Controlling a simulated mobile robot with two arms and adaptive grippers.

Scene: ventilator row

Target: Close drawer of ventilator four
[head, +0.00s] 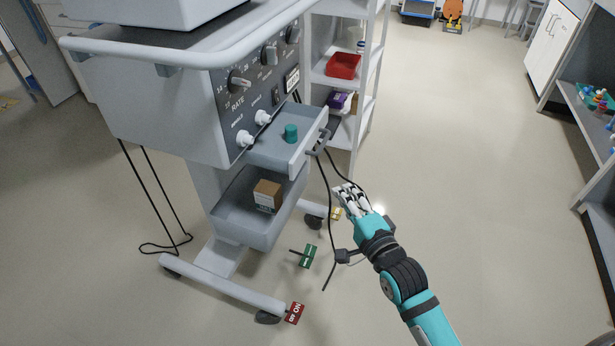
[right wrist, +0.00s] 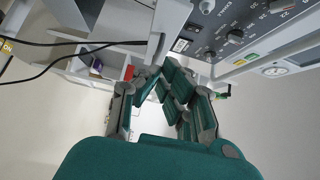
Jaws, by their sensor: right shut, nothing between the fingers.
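The ventilator (head: 150,110) stands at the left of the head view, with knobs on its dark front panel. Its grey drawer (head: 270,158) is pulled out, with a small green cylinder (head: 291,132) inside and a dark handle (head: 318,143) on its front. My right gripper (head: 350,192) is shut and empty, below and to the right of the drawer front, apart from it in the head view. In the right wrist view its fingers (right wrist: 172,88) show close to a pale panel edge. I cannot tell whether they touch it. My left gripper is out of view.
A grey bin (head: 235,225) with a brown box (head: 267,195) sits below the drawer. Black cables hang beside my right gripper. A shelf holds a red tray (head: 343,66). Floor at right is clear.

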